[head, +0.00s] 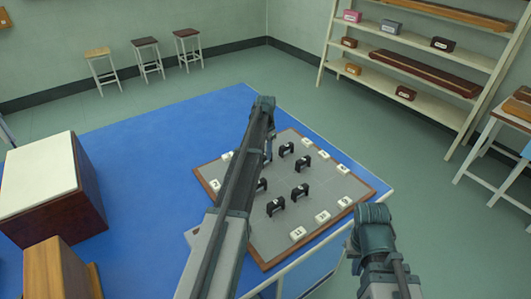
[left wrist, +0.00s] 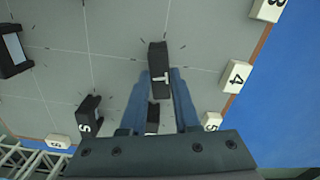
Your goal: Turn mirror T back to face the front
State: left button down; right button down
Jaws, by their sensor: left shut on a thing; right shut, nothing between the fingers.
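Mirror T (left wrist: 158,55) is a small black block with a white T on top. It stands between the blue-grey fingertips of my left gripper (left wrist: 161,82), which is shut on it. Its long side runs roughly up and down in the left wrist view; its face cannot be made out. In the head view my left gripper (head: 268,154) is over the far left part of the grey board (head: 325,200), and its fingers are mostly hidden. My right gripper (head: 358,247) is shut and empty beside the board's near right edge; its fingertips are hard to see.
Other black mirrors stand close by on the board, including mirror S (left wrist: 88,115) and one (left wrist: 153,118) behind my left fingers. White numbered blocks, such as block 4 (left wrist: 237,76), line the edge.

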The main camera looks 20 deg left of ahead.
pick_arm(q)
jog(key=shift+m, duration=1.6)
jog(key=c, duration=0.6)
grip_release()
jog(key=shift+c, duration=0.2)
notch_tip(320, 180, up, 14)
jog(key=p, duration=1.3)
jog(key=shift+p, duration=0.4)
jog(key=shift+f, duration=0.1)
